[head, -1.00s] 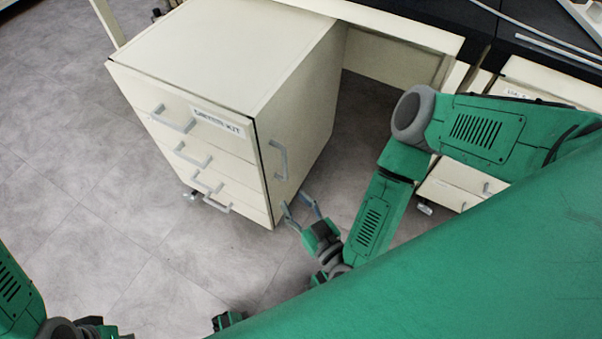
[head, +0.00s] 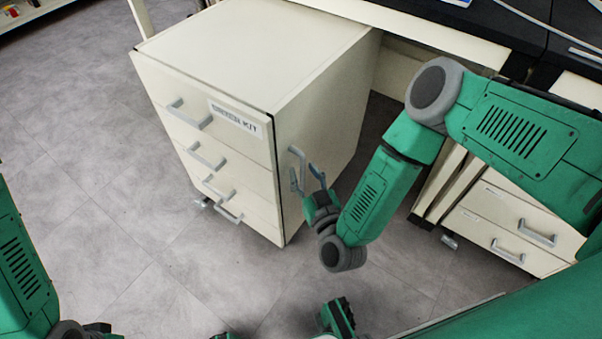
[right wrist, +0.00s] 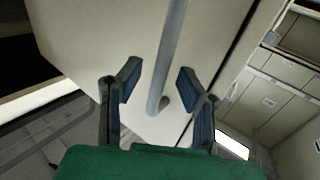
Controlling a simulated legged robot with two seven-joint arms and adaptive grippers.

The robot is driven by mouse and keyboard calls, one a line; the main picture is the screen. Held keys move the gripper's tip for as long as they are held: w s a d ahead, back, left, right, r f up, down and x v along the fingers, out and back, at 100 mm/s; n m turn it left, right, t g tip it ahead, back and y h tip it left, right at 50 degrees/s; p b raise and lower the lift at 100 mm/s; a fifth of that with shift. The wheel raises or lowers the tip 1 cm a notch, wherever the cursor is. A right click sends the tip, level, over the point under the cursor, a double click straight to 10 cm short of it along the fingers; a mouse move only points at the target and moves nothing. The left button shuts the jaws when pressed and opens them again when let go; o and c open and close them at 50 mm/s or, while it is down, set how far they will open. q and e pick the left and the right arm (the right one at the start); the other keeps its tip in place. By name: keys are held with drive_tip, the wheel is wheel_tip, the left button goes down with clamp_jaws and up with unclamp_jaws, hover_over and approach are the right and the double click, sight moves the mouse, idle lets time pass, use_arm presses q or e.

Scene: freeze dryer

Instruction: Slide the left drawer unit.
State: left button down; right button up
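The left drawer unit (head: 250,48) is a cream cabinet on casters, with several grey-handled drawers on its front and a label at the top. A grey vertical side handle (head: 297,168) is on its right side panel. My right gripper (head: 308,180) is open at the lower part of this handle. In the right wrist view the handle bar (right wrist: 168,60) runs between the two open fingers (right wrist: 160,90), with gaps on both sides. My left arm (head: 22,270) shows at the left edge; its dark gripper end (head: 95,330) is cut off at the bottom, so its fingers cannot be made out.
A bench with a black top (head: 480,25) stands behind and to the right. A second drawer unit (head: 510,225) stands under it at the right. Grey tiled floor (head: 90,220) is open to the left and in front of the left unit.

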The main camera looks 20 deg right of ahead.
sight(303, 148)
drive_tip(key=shift+w+d+f, duration=0.1)
drive_tip(key=shift+w+d, duration=0.3)
drive_tip(key=shift+w, duration=0.05)
drive_tip(key=shift+a, duration=0.75)
clamp_jaws()
drive_tip(key=shift+d, duration=0.5)
drive_tip(key=shift+w+d+r, duration=0.2)
drive_tip(key=shift+w+d, duration=0.75)
drive_tip(key=shift+d, duration=0.05)
unclamp_jaws()
drive_tip(key=shift+d+f, duration=0.15)
drive_tip(key=shift+d, duration=0.25)
drive_tip(key=s, duration=1.2)
drive_tip(key=shift+d, duration=0.45)
drive_tip(key=shift+a, duration=0.1)
drive_tip(key=shift+c, duration=0.3)
